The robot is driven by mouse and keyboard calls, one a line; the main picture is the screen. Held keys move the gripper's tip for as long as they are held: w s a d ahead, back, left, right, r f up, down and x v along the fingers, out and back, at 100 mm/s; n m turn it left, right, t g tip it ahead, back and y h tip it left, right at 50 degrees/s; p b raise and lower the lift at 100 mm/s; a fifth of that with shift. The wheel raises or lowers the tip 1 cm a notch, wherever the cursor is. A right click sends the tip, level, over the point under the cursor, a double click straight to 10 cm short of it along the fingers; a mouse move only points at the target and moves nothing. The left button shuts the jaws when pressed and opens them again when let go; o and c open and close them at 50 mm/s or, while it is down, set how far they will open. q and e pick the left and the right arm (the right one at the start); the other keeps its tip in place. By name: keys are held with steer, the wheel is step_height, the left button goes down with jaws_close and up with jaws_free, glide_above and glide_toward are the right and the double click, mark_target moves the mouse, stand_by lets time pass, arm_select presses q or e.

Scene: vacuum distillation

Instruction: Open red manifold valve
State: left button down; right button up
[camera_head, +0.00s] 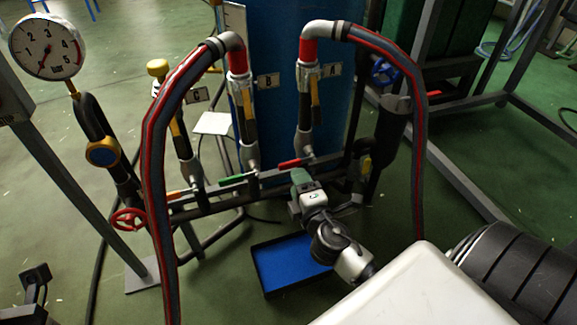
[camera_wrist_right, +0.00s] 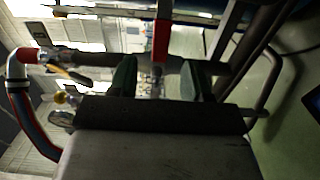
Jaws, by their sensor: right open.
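The red valve lever (camera_head: 292,163) sits on the manifold (camera_head: 262,186), below the pipe labelled A. My right gripper (camera_head: 299,178) is just in front of the lever, its green fingertips close to it. In the right wrist view the red lever (camera_wrist_right: 160,42) shows ahead of the gap between the two green fingers of my right gripper (camera_wrist_right: 160,80). The fingers are spread apart, and I see nothing clamped between them. Whether a finger touches the lever I cannot tell. My left gripper is not in view.
A green lever (camera_head: 232,180) and an orange lever (camera_head: 175,194) lie left along the manifold. Red-striped hoses (camera_head: 158,150) arch on both sides. A pressure gauge (camera_head: 47,46) and red handwheel (camera_head: 128,219) are at left. A blue tray (camera_head: 284,266) lies below.

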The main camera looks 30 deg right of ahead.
mark_target(290, 167)
steer(key=b+x, duration=0.1)
steer(key=x, duration=0.6)
steer(key=shift+f, duration=0.1)
jaws_close()
